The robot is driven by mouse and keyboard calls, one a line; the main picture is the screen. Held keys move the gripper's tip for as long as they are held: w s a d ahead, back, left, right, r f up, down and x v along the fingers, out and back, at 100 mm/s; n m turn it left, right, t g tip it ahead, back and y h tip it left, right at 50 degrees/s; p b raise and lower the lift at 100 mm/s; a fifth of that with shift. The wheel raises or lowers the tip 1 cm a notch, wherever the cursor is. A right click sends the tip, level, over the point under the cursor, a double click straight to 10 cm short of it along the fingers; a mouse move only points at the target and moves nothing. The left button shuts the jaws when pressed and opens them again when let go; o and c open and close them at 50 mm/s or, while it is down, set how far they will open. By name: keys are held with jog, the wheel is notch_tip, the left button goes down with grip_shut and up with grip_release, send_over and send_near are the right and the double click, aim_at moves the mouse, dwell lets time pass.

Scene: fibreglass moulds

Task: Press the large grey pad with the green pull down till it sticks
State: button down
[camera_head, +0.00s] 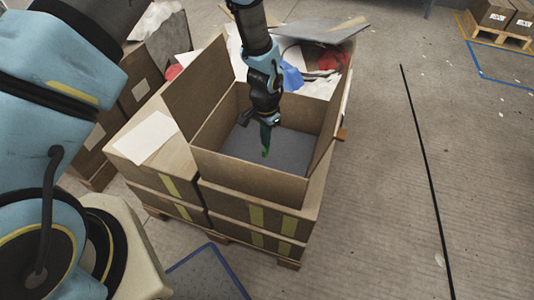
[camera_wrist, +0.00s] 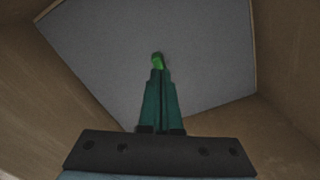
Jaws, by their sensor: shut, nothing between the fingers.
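The large grey pad (camera_head: 292,150) lies in the bottom of an open cardboard box (camera_head: 248,182). In the wrist view the pad (camera_wrist: 200,55) fills most of the box floor, with its edges close to the walls. The green pull (camera_wrist: 158,58) shows as a small bright green piece on the pad, right at the fingertips. My gripper (camera_head: 265,153) points down into the box. In the wrist view its teal fingers (camera_wrist: 161,74) are shut together and empty. The fingertips partly hide the pull, and I cannot tell whether they touch the pad.
The box's tall flap (camera_head: 200,85) stands up at the left, and its walls surround my gripper. A white sheet (camera_head: 146,137) lies on the neighbouring carton. Scrap material (camera_head: 310,75) is heaped behind. The floor at the right is open, with a black line (camera_head: 425,165).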

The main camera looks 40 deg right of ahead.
jog(key=shift+f+b, duration=0.5)
jog(key=shift+f, duration=0.25)
dwell(0.7)
jog(key=shift+r+p, duration=2.4)
jog(key=shift+r, duration=1.15)
